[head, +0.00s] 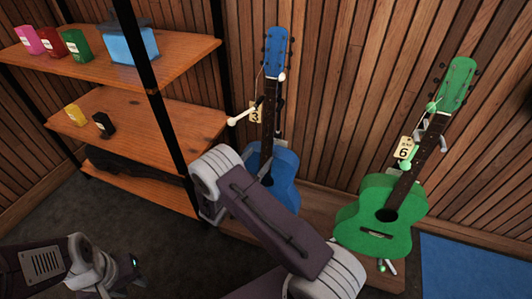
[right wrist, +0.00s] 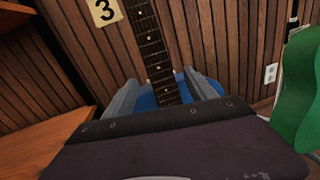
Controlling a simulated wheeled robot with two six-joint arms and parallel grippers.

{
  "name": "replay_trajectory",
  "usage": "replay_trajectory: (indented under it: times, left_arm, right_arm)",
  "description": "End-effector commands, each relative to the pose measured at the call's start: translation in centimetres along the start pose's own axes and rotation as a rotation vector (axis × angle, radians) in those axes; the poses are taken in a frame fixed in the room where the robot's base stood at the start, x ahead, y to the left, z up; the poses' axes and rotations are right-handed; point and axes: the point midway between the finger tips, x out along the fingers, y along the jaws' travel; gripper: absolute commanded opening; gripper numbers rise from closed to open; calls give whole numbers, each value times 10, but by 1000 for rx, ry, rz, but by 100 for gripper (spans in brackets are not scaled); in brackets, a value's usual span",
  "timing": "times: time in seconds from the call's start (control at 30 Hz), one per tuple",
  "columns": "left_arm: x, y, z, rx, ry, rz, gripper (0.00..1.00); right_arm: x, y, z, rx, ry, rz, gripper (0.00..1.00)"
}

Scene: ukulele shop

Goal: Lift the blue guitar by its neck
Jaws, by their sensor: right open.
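The blue guitar (head: 284,168) stands upright against the wood-slat wall in the head view, its dark neck (head: 269,105) rising to a blue headstock. My right arm covers part of its body. In the right wrist view the neck (right wrist: 153,50) runs down between the two grey fingers of my right gripper (right wrist: 162,85), which are apart, one on each side. The blue body shows behind them. I cannot tell whether either finger touches the neck. My left gripper (head: 132,272) is low at the left of the head view, away from the guitar; its jaws are not clear.
A green guitar (head: 380,205) stands to the right on a wooden ledge. A shelf unit (head: 190,118) with small boxes stands left of the blue guitar. White pegs (head: 240,117) and a tag marked 3 (head: 256,116) are beside the blue neck. A blue mat (head: 470,265) lies at lower right.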

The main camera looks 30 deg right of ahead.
Motion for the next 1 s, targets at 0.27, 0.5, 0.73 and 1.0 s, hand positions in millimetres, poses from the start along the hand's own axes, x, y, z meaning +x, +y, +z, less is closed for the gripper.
replay_trajectory:
  times: [0.27,0.5,0.73,1.0]
  left_arm:
    - [8,0,1,0,0,0,36]
    - [26,0,2,0,0,0,36]
    - [26,-1,2,0,0,0,36]
    - [26,0,2,0,0,0,36]
  right_arm:
    - [22,0,-1,1,1,-2,65]
    - [63,0,-2,2,0,-5,65]
    - [72,1,1,0,2,-1,65]
    - [72,1,1,0,2,-1,13]
